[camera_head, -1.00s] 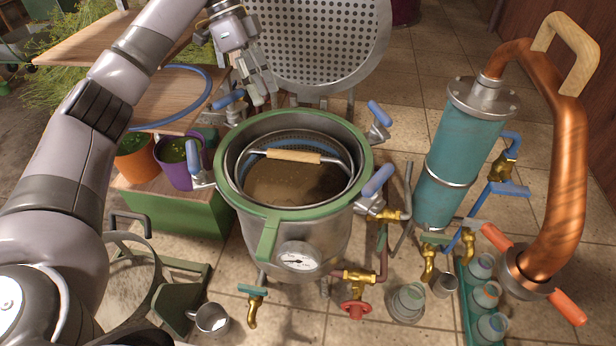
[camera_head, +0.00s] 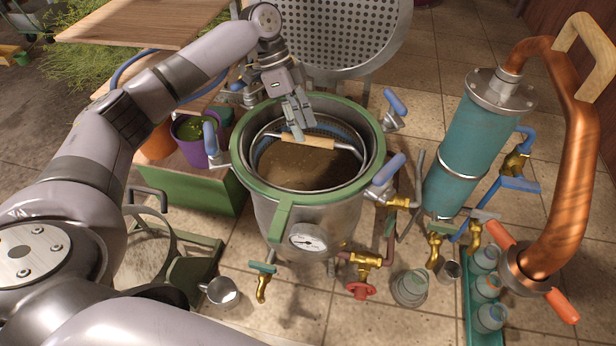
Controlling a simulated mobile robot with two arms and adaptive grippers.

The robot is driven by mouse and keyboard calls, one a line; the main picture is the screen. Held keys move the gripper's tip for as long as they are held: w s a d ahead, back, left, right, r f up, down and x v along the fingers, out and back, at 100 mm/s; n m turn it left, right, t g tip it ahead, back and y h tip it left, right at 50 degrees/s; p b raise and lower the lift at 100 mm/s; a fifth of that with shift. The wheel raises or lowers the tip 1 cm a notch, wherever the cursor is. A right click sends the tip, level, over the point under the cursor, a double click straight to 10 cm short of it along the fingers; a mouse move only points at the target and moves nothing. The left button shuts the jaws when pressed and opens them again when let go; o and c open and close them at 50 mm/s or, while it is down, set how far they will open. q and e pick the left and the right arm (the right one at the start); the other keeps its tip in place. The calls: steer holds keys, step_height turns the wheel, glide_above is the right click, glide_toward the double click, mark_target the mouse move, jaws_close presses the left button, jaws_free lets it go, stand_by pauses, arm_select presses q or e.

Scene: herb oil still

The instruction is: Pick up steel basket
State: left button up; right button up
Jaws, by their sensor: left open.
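The steel basket (camera_head: 261,157) sits inside the steel pot, whose green rim (camera_head: 374,150) surrounds it. Brown material fills the bottom of the basket. Its wire handle with a wooden grip (camera_head: 308,142) stretches across the basket opening. My left gripper (camera_head: 296,130) is open, pointing down at the left end of the wooden grip, just above or beside it. I cannot tell whether the fingers touch the grip. The far wall of the basket is partly hidden behind the gripper. My right gripper is not in view.
Blue-handled clamps (camera_head: 385,169) stick out around the pot. A perforated disc (camera_head: 342,38) stands behind it. A teal condenser (camera_head: 467,150) with a copper pipe (camera_head: 570,190) is on the right. A metal mug (camera_head: 219,291) sits on the floor at front left.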

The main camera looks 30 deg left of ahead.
mark_target(309, 138)
arm_select(q)
steer(key=x, duration=0.1)
steer(key=p+x, duration=0.2)
steer(key=shift+w+f, duration=0.25)
steer(key=shift+f, duration=0.1)
steer(key=shift+d+f, duration=0.2)
steer(key=shift+f, duration=0.3)
jaws_close()
steer(key=shift+w+r, duration=0.1)
steer(key=shift+r, duration=0.2)
